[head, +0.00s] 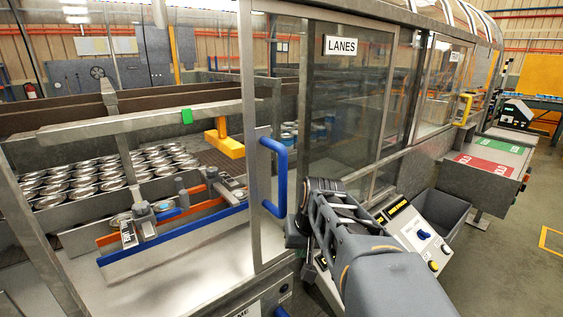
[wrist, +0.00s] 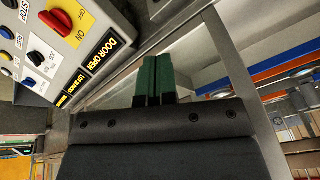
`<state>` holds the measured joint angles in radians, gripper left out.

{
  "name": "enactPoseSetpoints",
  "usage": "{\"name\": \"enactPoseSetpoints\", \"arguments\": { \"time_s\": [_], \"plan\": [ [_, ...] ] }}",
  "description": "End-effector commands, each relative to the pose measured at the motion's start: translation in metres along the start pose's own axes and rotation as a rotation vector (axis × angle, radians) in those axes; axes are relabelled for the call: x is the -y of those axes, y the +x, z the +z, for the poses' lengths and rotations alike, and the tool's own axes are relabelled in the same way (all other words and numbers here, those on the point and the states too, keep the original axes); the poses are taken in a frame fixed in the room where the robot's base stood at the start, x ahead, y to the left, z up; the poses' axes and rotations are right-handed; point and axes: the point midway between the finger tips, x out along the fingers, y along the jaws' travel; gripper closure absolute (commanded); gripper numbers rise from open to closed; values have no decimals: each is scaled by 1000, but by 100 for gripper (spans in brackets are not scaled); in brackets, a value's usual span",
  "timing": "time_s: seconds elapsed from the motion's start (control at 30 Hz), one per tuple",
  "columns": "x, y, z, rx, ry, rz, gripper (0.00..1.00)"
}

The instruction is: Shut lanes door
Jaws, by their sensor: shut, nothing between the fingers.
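The lanes door is a clear panel in a metal frame (head: 249,130), with a blue bar handle (head: 279,176) on its left upright. A "LANES" sign (head: 340,46) is on the glazing to its right. The opening left of the handle looks clear, so the door appears slid open to the right. In the wrist view my gripper (wrist: 155,60) has its dark green fingers together and empty, in front of grey metal framing. In the head view my arm reaches up just right of the handle; the fingertips are hidden there. I cannot tell whether they touch the door.
A control panel (head: 411,232) with knobs stands right of my arm; its "DOOR OPEN" label (wrist: 107,50) shows in the wrist view. Rows of cans (head: 90,178) and blue and orange rails (head: 175,237) lie inside the opening. A grey bin (head: 440,212) stands farther right.

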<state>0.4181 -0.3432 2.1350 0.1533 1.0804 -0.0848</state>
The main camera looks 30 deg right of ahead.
Motion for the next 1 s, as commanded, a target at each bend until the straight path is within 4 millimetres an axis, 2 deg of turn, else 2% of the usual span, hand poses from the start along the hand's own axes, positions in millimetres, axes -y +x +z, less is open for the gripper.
{"name": "enactPoseSetpoints", "arguments": {
  "time_s": [0.03, 0.07, 0.2, 0.3, 0.4, 0.5, 0.6, 0.73, 0.87, 1.0],
  "plan": [
    [-21, -24, -24, 3, 71, -12, 100],
    [-29, -36, -35, 6, 91, -31, 100],
    [-35, -102, -72, 22, 12, -182, 100],
    [-36, -148, -88, 15, -92, -291, 100],
    [-40, -186, -96, -2, -196, -374, 100],
    [-44, -215, -98, -22, -285, -430, 100],
    [-46, -233, -98, -34, -350, -465, 100],
    [-44, -239, -96, -42, -393, -487, 100],
    [-37, -226, -94, -43, -404, -492, 100],
    [-24, -203, -92, -41, -404, -492, 100]
  ]
}}
